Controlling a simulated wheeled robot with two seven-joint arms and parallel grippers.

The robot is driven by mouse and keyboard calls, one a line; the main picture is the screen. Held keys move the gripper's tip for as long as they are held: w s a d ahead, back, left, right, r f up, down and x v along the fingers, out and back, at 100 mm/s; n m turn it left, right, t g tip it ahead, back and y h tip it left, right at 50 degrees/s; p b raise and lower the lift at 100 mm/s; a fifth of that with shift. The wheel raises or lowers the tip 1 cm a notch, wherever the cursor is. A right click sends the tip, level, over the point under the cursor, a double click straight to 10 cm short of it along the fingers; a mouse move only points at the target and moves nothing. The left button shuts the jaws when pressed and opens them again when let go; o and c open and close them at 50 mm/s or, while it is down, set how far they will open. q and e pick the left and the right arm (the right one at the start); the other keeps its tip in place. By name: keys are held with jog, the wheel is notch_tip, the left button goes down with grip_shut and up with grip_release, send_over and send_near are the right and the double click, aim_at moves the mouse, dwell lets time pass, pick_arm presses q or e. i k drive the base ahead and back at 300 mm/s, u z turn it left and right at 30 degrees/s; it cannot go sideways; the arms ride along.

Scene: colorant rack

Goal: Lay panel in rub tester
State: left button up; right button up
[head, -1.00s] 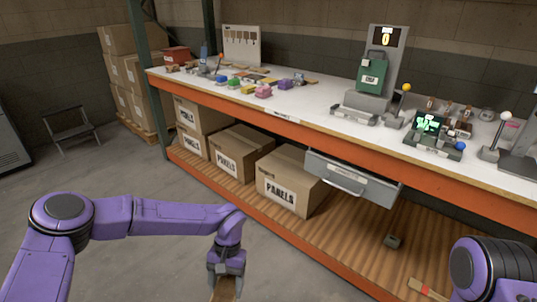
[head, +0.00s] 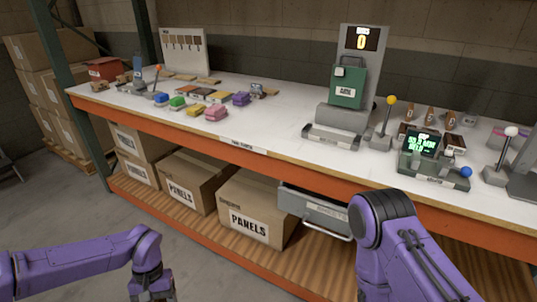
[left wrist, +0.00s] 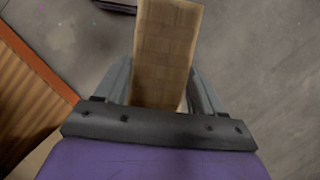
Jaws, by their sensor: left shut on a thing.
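A flat, pale wooden panel (left wrist: 168,45) is between the fingers of my left gripper (left wrist: 160,88) in the left wrist view, held over the grey floor. In the head view my left gripper's wrist (head: 152,288) is at the bottom edge, in front of the bench, with fingers and panel cut off. A machine with a counter reading 0 (head: 361,39), likely the rub tester, stands on the bench with a green handled block (head: 346,88) on it. My right gripper is out of view.
The white bench top (head: 262,118) has an orange front edge. Colored blocks, including a pink one (head: 216,114), lie left of the machine. A yellow-knobbed lever (head: 389,101) and a small green-screen device (head: 420,150) stand right. Panel boxes (head: 254,208) and a grey drawer (head: 318,210) are below.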

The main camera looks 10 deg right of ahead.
aim_at(331, 135)
jog(key=i, duration=0.45)
jog(key=z, duration=0.85)
